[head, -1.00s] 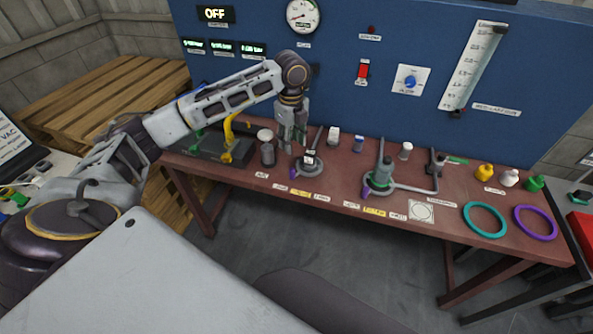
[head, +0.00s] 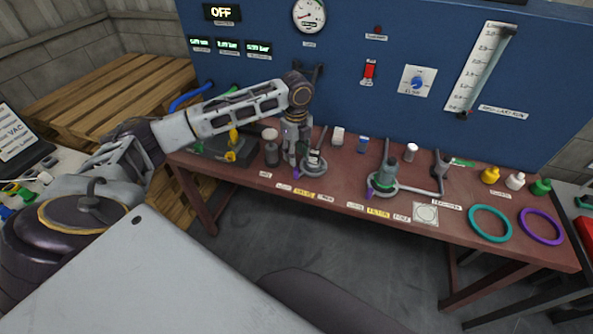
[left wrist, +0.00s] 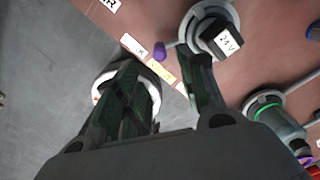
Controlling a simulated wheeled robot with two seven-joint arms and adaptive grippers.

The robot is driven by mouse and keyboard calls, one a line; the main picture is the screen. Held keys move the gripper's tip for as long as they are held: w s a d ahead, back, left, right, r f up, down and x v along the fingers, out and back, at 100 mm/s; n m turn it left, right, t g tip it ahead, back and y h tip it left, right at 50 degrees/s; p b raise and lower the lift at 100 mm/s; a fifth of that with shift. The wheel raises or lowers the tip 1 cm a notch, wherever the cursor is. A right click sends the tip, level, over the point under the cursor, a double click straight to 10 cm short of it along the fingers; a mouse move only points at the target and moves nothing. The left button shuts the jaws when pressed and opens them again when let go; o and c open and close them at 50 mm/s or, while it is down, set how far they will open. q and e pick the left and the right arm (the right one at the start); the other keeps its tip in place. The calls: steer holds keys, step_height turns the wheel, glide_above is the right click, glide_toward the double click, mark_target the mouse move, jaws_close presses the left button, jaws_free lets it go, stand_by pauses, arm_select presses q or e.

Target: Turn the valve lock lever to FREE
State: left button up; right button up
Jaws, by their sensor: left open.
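In the head view, two round grey fittings stand on the red-brown bench, each with a purple-tipped lever. The left fitting (head: 316,166) carries a black block marked 24 V (left wrist: 228,40). My left gripper (head: 294,160) is open, pointing down at the left fitting's lever side. I cannot tell whether it touches the lever. My right gripper is out of view.
The blue panel (head: 340,100) rises behind the bench (head: 300,193). Pallets (head: 90,100) are at the left.

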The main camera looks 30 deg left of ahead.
mark_target(296, 169)
arm_select(q)
step_height(296, 169, down, 7)
steer(key=shift+r, duration=0.15)
steer(key=shift+f, duration=0.85)
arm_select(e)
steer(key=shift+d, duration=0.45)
arm_select(q)
jaws_close()
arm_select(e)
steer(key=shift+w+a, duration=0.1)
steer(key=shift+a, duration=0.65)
